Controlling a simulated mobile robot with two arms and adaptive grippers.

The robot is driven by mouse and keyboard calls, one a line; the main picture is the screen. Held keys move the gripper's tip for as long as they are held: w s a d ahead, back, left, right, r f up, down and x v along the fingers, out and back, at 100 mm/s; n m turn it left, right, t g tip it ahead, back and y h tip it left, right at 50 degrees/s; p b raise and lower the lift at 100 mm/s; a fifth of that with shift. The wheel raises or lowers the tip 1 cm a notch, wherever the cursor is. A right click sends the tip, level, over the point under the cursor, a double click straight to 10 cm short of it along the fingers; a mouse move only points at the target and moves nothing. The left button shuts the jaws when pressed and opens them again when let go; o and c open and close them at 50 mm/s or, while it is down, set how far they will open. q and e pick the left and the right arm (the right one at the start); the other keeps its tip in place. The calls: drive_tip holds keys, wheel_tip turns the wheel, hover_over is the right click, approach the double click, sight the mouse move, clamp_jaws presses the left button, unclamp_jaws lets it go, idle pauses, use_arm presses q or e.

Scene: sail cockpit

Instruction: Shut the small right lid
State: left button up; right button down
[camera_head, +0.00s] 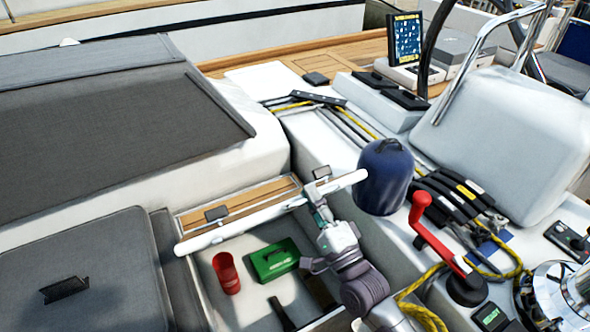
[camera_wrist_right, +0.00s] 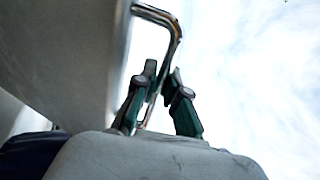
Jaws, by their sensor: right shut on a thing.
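The small right lid (camera_head: 262,212) is white and stands raised over an open compartment, seen nearly edge-on in the head view. In the right wrist view its broad face (camera_wrist_right: 75,60) fills the left side. A bent metal handle (camera_wrist_right: 172,28) stands off that face. My right gripper (camera_head: 320,200) is at the lid's near side, toward its right end. In the wrist view the green fingers of this gripper (camera_wrist_right: 163,82) are closed around the handle bar. The exact contact is partly hidden by the fingers. My left gripper is not in view.
Inside the open compartment are a red cup (camera_head: 227,272) and a green box (camera_head: 275,260). A blue rounded cover (camera_head: 384,177) stands near the lid's right end. A red winch handle (camera_head: 437,238) and yellow rope (camera_head: 425,275) lie right of my arm. A grey closed lid (camera_head: 85,265) is at left.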

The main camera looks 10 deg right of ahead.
drive_tip(key=s+f, duration=0.2)
drive_tip(key=s+d+f+b, duration=0.1)
drive_tip(key=f, duration=0.1)
drive_tip(key=shift+s+d, duration=0.1)
drive_tip(key=shift+s, duration=0.3)
